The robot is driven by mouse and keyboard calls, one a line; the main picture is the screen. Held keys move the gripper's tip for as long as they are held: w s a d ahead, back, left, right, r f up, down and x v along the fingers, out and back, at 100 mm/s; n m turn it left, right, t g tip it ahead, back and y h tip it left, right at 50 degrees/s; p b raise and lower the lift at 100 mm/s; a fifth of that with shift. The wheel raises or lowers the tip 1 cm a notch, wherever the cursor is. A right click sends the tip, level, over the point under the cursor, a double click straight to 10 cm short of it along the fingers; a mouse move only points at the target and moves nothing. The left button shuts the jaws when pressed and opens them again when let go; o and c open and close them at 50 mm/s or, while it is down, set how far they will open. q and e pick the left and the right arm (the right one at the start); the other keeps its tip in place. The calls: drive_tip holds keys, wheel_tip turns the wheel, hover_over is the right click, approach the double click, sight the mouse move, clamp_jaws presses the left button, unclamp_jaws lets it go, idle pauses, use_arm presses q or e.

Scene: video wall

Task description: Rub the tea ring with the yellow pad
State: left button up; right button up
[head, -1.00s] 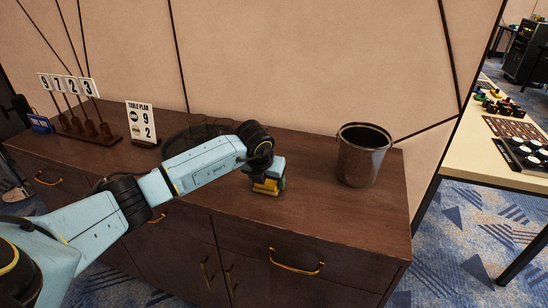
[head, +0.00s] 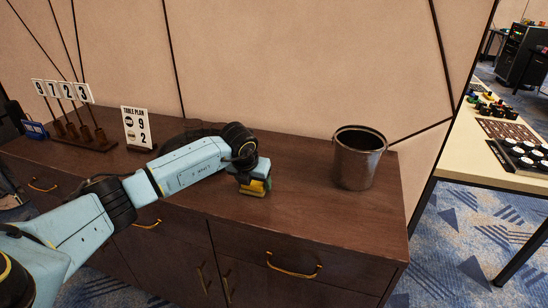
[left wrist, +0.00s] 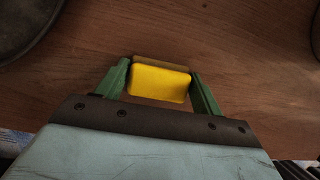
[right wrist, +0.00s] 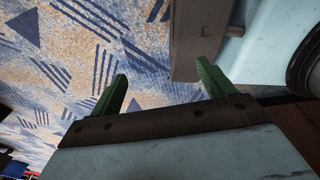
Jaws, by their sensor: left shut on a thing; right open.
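My left gripper (head: 255,188) is shut on the yellow pad (left wrist: 158,83), with a green finger on either side of it in the left wrist view. In the head view the pad (head: 253,191) is low at the wooden cabinet top (head: 290,205); I cannot tell whether it touches the wood. No tea ring can be made out in these frames; the pad and gripper may cover it. My right gripper (right wrist: 160,88) is open and empty over the patterned carpet, and does not show in the head view.
A dark metal bucket (head: 358,160) stands right of the left gripper. A table plan sign (head: 137,128) and number cards on a wooden stand (head: 88,138) are at the back left. A dark round thing (head: 198,133) lies behind my arm. The front right top is clear.

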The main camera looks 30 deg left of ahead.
sight(274, 192)
use_arm(q)
drive_tip(key=d, duration=0.2)
drive_tip(key=shift+w+d, duration=0.2)
drive_tip(key=shift+d, duration=0.1)
drive_tip(key=shift+w+d+p, duration=0.2)
drive_tip(key=shift+d+p, duration=0.05)
drive_tip(key=shift+d, duration=0.5)
drive_tip(key=shift+w+d+p, duration=0.15)
drive_tip(key=shift+d+p, duration=0.05)
drive_tip(key=shift+d, duration=0.5)
wheel_tip(274, 192, up, 5)
drive_tip(key=p, duration=0.3)
drive_tip(key=shift+a, duration=0.15)
drive_tip(key=shift+r+p, duration=0.45)
drive_tip(key=shift+r, duration=0.2)
drive_tip(key=shift+r+p, duration=0.5)
drive_tip(key=shift+r, duration=0.35)
use_arm(e)
drive_tip(key=a+r, duration=0.3)
drive_tip(key=r, duration=0.3)
drive_tip(key=shift+w+a, duration=0.2)
drive_tip(key=shift+a, duration=0.05)
drive_tip(key=shift+w+d, duration=0.1)
